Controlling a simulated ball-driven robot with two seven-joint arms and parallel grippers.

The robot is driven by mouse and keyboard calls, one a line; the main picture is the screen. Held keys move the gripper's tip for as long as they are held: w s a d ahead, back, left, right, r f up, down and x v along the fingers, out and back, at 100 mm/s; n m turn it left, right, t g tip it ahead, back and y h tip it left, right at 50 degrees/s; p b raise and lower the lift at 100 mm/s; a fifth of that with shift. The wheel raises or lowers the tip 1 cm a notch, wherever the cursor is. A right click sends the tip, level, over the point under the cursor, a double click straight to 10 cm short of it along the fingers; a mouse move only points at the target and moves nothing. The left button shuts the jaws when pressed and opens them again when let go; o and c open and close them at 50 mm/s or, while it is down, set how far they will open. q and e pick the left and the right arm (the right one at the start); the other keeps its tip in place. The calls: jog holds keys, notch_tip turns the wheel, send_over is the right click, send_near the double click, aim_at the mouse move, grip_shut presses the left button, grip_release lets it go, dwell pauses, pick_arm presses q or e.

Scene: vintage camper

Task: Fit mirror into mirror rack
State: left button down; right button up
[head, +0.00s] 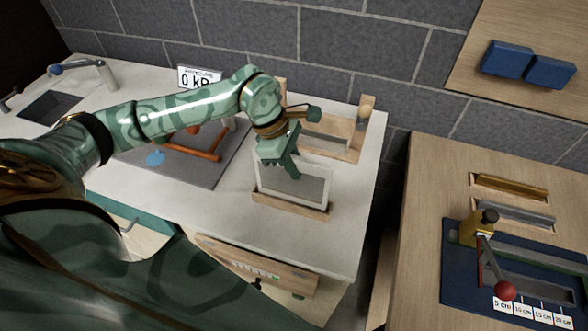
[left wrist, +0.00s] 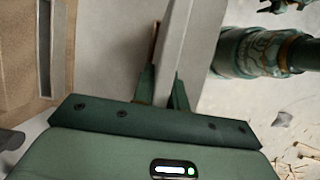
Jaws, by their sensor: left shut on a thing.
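The mirror (head: 312,187), a grey pane in a pale frame, stands roughly upright on the counter in the head view. Its lower edge is at a low wooden holder (head: 290,208); I cannot tell how far it sits in it. My left gripper (head: 288,170) is shut on the mirror's upper part from above. In the left wrist view its fingers (left wrist: 163,88) pinch the mirror's pale edge (left wrist: 196,45). A wooden rack (head: 332,147) with upright posts stands just behind the mirror, partly hidden by my left arm. My right gripper is not in view.
A dark board with orange bars (head: 190,150) lies left of the mirror. A sink (head: 48,108) and gauge sign (head: 199,78) are farther left. On the right, a wooden table holds a blue fixture with a red-knobbed lever (head: 505,290). The counter's right edge is close.

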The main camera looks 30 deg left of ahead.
pick_arm(q)
notch_tip(320, 180, down, 2)
jog(key=shift+f, duration=0.1)
jog(key=c, duration=1.4)
grip_release()
jog(key=shift+f, duration=0.15)
jog(key=v, duration=1.2)
jog(key=shift+r, duration=0.2)
jog(key=shift+f, duration=0.1)
